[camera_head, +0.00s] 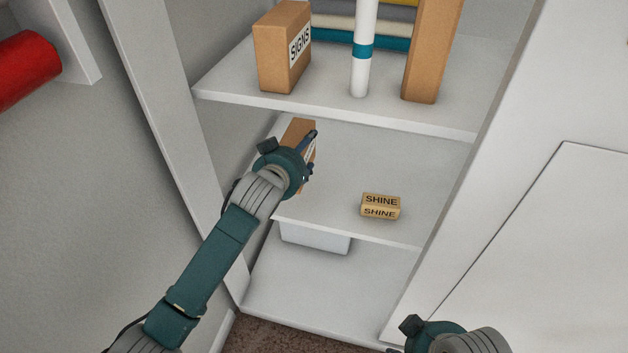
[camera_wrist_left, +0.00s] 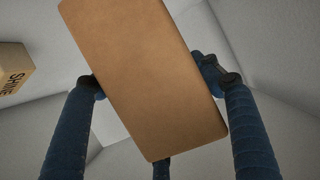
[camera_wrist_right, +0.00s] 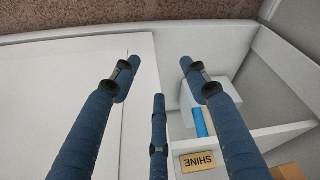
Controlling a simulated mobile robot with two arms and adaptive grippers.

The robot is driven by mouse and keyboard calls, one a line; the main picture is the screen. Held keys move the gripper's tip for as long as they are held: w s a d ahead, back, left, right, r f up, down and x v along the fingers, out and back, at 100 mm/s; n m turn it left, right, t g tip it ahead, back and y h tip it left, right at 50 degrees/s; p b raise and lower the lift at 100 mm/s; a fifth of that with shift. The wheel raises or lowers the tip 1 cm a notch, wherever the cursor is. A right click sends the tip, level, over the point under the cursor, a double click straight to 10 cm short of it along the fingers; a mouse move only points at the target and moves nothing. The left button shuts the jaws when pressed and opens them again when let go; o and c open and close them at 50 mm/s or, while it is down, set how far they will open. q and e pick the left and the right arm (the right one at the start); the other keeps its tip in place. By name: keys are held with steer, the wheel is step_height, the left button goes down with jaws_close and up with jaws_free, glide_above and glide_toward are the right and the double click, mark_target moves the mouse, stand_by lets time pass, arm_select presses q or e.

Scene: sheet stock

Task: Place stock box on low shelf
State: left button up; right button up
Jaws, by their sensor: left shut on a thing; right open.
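A plain brown cardboard box (camera_head: 299,128) is between the fingers of my left gripper (camera_head: 306,158), over the left side of the middle shelf (camera_head: 345,165). In the left wrist view the box (camera_wrist_left: 145,75) fills the middle, tilted, with a finger on each side. My left gripper is shut on it and hides much of it in the head view. Whether the box touches the shelf I cannot tell. My right gripper (camera_wrist_right: 157,78) is open and empty in front of the cabinet; its hand shows at the bottom of the head view.
A small SHINE box (camera_head: 380,206) sits on the middle shelf, right of the held box. The upper shelf (camera_head: 235,82) carries a SIGNS box (camera_head: 282,48), a white tube (camera_head: 362,60) and a tall brown box (camera_head: 432,50). A white bin (camera_head: 315,239) stands on the bottom level.

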arm_select(q)
step_height(320, 180, down, 5)
steer(key=shift+f+b, duration=0.2)
steer(key=shift+b, duration=0.65)
step_height(320, 180, down, 2)
steer(key=shift+f+b, duration=0.1)
steer(key=shift+b, duration=0.2)
arm_select(e)
steer(key=w+a+t, duration=0.2)
steer(key=w+t, duration=0.1)
steer(key=w, duration=0.4)
steer(key=shift+r+y, duration=0.35)
steer(key=shift+y, duration=0.05)
arm_select(q)
steer(key=o, duration=1.6)
steer(key=shift+f, duration=0.1)
steer(key=shift+o, duration=0.2)
steer(key=shift+s, duration=0.15)
